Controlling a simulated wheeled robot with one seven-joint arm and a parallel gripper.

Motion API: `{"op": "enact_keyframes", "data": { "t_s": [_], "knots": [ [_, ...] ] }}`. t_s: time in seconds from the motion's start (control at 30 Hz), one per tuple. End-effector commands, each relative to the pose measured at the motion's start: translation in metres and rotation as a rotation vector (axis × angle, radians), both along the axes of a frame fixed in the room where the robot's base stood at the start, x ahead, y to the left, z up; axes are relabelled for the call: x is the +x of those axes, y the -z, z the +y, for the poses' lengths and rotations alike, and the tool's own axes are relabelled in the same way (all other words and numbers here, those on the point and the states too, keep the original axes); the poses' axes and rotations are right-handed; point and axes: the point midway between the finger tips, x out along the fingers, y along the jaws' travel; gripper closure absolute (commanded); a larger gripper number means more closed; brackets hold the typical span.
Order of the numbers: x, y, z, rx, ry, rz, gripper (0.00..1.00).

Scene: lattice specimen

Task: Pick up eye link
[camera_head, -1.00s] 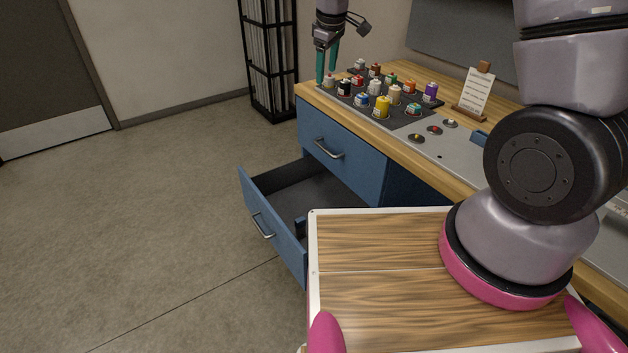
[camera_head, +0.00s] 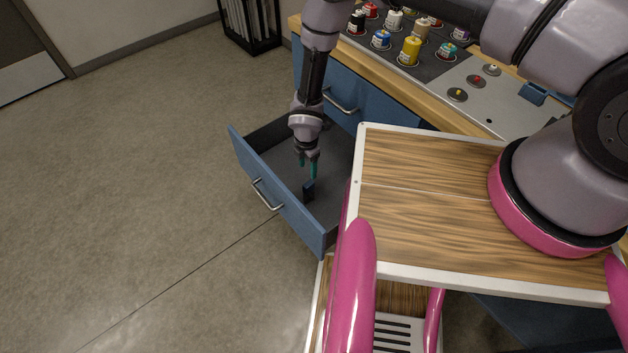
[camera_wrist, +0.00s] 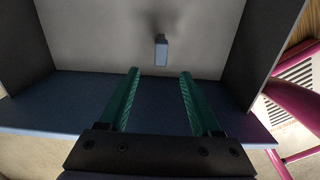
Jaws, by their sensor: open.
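A small dark blue block-like piece (camera_head: 308,190) stands upright on the floor of the open drawer (camera_head: 268,134). It is the only loose piece seen in the drawer, and it fits the eye link, though no eye or hole shows. It also shows in the wrist view (camera_wrist: 161,52), ahead of the fingertips and roughly centred between them. My gripper (camera_head: 308,169) points down into the drawer with its green fingers just above and beside the piece. In the wrist view the fingers (camera_wrist: 160,72) are apart with nothing between them.
The drawer's front panel (camera_head: 275,190) and side walls surround my gripper. The blue desk (camera_head: 365,98) stands behind, with several coloured bottles on a dark mat (camera_head: 440,68) on top. My wood-topped base (camera_head: 420,225) is close at right. The floor at left is clear.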

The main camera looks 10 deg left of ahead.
Motion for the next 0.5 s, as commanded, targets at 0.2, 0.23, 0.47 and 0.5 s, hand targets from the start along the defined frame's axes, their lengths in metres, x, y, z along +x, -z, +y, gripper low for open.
{"op": "enact_keyframes", "data": {
  "t_s": [0.2, 0.23, 0.47, 0.5],
  "knots": [
    [-0.009, 0.027, -0.002, -0.004, -0.027, 0.01, 0.35],
    [-0.009, 0.033, -0.002, -0.004, -0.026, 0.01, 0.35],
    [-0.008, 0.063, -0.002, -0.003, -0.024, 0.009, 0.35],
    [-0.008, 0.065, -0.002, -0.002, -0.024, 0.008, 0.35]
  ]
}}
